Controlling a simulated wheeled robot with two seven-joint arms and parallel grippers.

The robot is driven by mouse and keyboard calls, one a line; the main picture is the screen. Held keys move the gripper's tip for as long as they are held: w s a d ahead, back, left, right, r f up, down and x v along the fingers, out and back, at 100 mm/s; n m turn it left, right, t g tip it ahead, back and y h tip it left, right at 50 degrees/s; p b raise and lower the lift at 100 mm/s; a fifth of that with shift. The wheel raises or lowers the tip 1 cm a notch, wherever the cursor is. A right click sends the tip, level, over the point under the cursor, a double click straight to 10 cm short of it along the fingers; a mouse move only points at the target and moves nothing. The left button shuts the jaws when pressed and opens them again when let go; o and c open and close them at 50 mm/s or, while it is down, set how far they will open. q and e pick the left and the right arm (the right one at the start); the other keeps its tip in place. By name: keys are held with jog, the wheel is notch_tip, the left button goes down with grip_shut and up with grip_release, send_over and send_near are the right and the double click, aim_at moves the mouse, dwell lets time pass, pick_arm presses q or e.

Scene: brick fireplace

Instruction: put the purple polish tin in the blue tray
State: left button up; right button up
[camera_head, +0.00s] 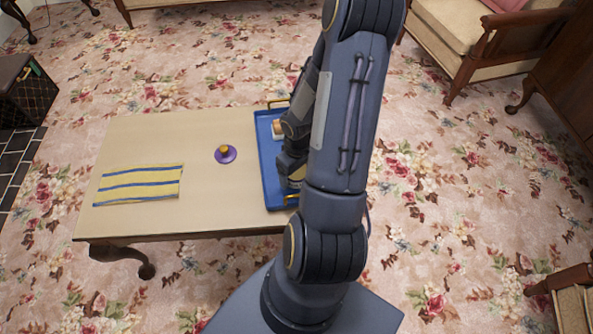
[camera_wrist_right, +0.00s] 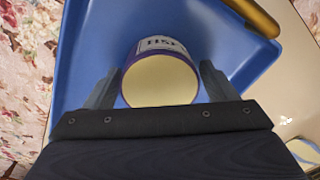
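The tin, with a purple rim, a lettered label and a cream round face (camera_wrist_right: 160,82), is between the two fingers of my right gripper (camera_wrist_right: 160,85) in the right wrist view. The fingers sit close along both its sides; I cannot tell whether they press on it. The blue tray (camera_wrist_right: 85,50) lies behind the tin. In the head view the tray (camera_head: 270,185) is at the table's right end, with my right gripper (camera_head: 293,172) over it and the tin (camera_head: 297,174) partly hidden below. I cannot tell whether the tin rests on the tray floor. My left gripper is out of view.
The tray has brass handles, and a small block-like item (camera_head: 277,128) is in its far part. My right arm hides the tray's right side.

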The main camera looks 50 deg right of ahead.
jog(key=shift+o, duration=0.7)
jog(key=shift+r+p, duration=0.3)
jog(key=shift+r, duration=0.05)
notch_tip(320, 180, up, 11)
jog(key=p, duration=0.4)
jog(key=w+a+r+t, duration=0.2)
jog(key=a+r, duration=0.5)
jog(key=r, duration=0.3)
jog(key=s+a+r+t+y, duration=0.3)
jog(key=s+a+r, duration=0.2)
jog(key=a+r, duration=0.4)
jog(key=a, duration=0.5)
jog(key=shift+s+r+n+t, duration=0.15)
jog(key=shift+n+t, duration=0.15)
